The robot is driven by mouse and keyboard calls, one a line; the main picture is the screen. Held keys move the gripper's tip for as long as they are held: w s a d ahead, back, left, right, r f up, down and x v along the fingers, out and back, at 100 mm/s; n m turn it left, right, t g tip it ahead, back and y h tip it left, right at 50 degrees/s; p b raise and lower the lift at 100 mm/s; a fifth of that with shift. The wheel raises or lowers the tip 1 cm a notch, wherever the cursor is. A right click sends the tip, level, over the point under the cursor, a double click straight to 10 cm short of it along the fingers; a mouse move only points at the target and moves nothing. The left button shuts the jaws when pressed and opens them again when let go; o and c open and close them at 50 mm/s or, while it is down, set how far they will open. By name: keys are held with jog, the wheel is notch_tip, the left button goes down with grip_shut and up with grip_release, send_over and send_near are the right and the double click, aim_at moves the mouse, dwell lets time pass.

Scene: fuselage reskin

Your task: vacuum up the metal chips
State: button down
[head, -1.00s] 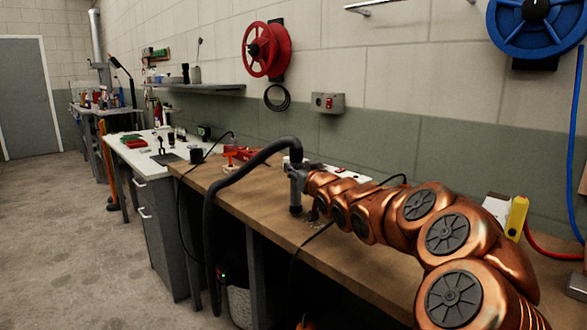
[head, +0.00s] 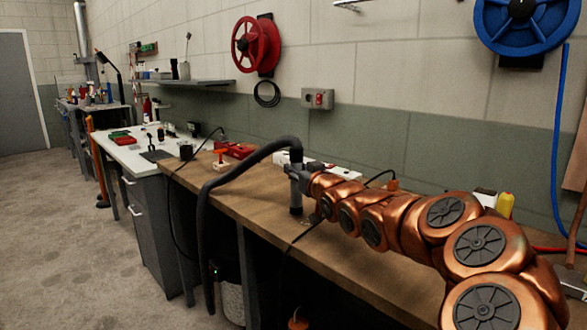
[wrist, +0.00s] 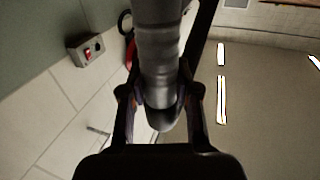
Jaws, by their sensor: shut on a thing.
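My gripper (head: 298,178) is shut on the vacuum nozzle (head: 296,203), a dark upright tube at the end of a black hose (head: 225,178). The nozzle points down at the wooden workbench (head: 255,200); I cannot tell whether its tip touches the top. In the wrist view, my gripper (wrist: 160,90) has its fingers on both sides of the grey tube (wrist: 158,50). Small specks that may be metal chips (head: 311,219) lie just right of the nozzle tip, too small to be sure. The hose hangs over the bench's front edge toward a canister (head: 232,303) below.
A red tool (head: 233,150) and an orange-handled item (head: 221,157) lie farther along the bench. A white power strip (head: 345,172) runs along the wall. Black cables cross the front edge. The floor (head: 60,230) at left is clear.

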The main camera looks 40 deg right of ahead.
jog(key=s+r+p, duration=0.4)
jog(key=r+p, duration=0.3)
jog(key=p, duration=0.1)
jog(key=shift+s+r, duration=0.3)
dwell(2.0)
jog(key=shift+a, duration=0.1)
dwell(0.6)
